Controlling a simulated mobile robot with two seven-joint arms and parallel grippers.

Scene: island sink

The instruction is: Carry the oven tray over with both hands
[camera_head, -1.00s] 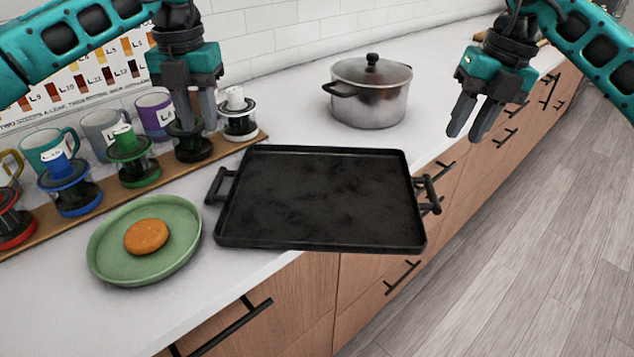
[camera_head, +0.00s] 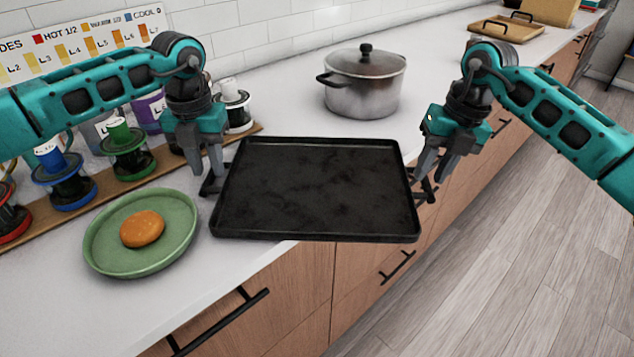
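The fingers partly hide both handles.
A green plate (camera_head: 104,254) with an orange bun (camera_head: 142,229) sits left of the tray. A lidded steel pot (camera_head: 363,88) stands behind it. Coloured jars, including a green one (camera_head: 127,150), line a wooden board at the left. A wooden tray (camera_head: 507,28) lies far back.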

